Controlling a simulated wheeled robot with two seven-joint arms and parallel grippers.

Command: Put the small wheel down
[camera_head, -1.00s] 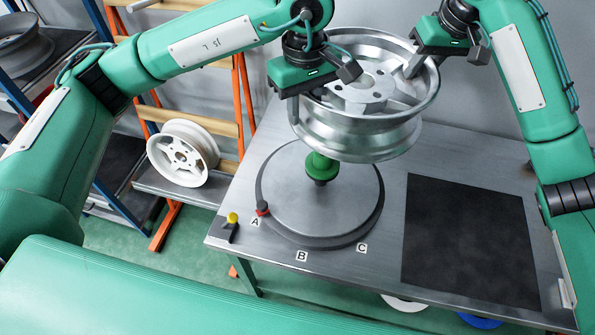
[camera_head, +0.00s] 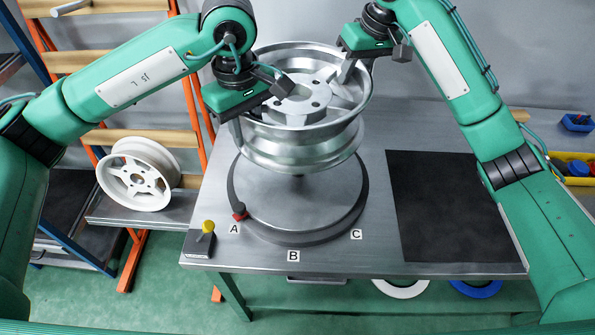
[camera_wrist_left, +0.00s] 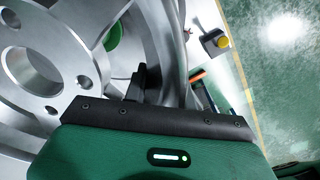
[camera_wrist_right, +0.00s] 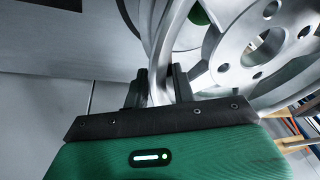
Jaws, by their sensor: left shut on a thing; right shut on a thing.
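The silver spoked wheel (camera_head: 300,150) is held above the round turntable plate (camera_head: 290,205) on the metal table. It is roughly level, with a visible gap below it. My left gripper (camera_head: 258,100) is shut on its left rim; in the left wrist view a dark finger (camera_wrist_left: 148,82) lies against the rim. My right gripper (camera_head: 372,60) is shut on its far right rim, and the right wrist view shows the rim (camera_wrist_right: 160,75) between the fingers. The wheel hides most of the spindle; the green top (camera_wrist_left: 113,32) shows through an opening in the left wrist view.
A white wheel (camera_head: 138,175) rests on the rack at left. A yellow-knobbed switch (camera_head: 207,228) sits at the table's front left corner, beside a red marker (camera_head: 239,212) at label A. A bare dark mat (camera_head: 445,210) lies right of the turntable. Bins (camera_head: 575,168) stand at far right.

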